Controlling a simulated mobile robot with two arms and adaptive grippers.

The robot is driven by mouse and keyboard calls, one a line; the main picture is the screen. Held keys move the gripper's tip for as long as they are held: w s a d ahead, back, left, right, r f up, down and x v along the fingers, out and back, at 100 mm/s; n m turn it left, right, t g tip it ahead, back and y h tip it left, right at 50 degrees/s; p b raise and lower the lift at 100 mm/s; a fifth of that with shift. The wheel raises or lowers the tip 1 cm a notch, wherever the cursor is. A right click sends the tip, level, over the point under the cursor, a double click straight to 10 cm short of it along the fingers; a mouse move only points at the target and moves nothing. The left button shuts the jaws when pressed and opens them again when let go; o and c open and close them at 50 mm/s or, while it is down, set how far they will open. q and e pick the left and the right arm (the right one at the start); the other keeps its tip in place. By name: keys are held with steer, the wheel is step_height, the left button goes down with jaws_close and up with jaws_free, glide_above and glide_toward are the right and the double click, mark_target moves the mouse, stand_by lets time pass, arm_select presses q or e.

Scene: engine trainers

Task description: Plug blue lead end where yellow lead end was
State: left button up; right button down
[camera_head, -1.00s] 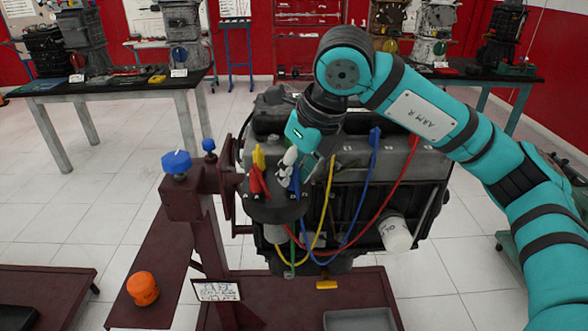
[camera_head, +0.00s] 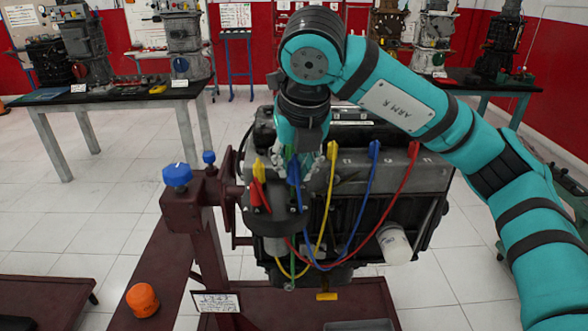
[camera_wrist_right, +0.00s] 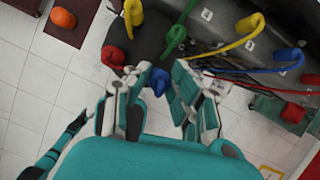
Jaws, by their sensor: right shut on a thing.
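In the head view my right gripper (camera_head: 305,152) reaches down over the dark cap at the engine's left end. In the right wrist view its fingers (camera_wrist_right: 157,82) stand either side of the blue lead end (camera_wrist_right: 158,80), and the grip is on it. That lead end also shows at the cap in the head view (camera_head: 293,171); whether it is seated or lifted I cannot tell. The yellow lead end (camera_wrist_right: 133,12) stands on the cap, near the red (camera_wrist_right: 115,57) and green (camera_wrist_right: 172,40) ends. The yellow lead's other end (camera_wrist_right: 250,25) is on the engine side.
Blue (camera_head: 374,150) and red (camera_head: 413,150) plugs stand along the engine, with leads hanging in front. A white oil filter (camera_head: 394,243) juts out below. A maroon stand with a blue knob (camera_head: 177,175) is at left. An orange filter (camera_head: 142,300) stands lower left.

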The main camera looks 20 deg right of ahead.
mark_target(292, 178)
steer(key=shift+r+m, duration=0.35)
steer(key=shift+m, duration=0.05)
steer(key=shift+r+m+h+p, duration=0.4)
steer(key=shift+r+m+p, duration=0.2)
steer(key=shift+m, duration=0.2)
steer(key=shift+r+m+g+h+p, duration=0.45)
steer(key=shift+r+m+p, duration=0.2)
steer(key=shift+m+p, duration=0.65)
steer(key=shift+a, duration=0.15)
steer(key=shift+f+b, duration=0.15)
steer(key=shift+b, duration=0.2)
steer(key=shift+f+b, duration=2.5)
steer(key=shift+f, duration=0.15)
steer(key=shift+f+b, duration=0.9)
steer(key=shift+b, duration=0.45)
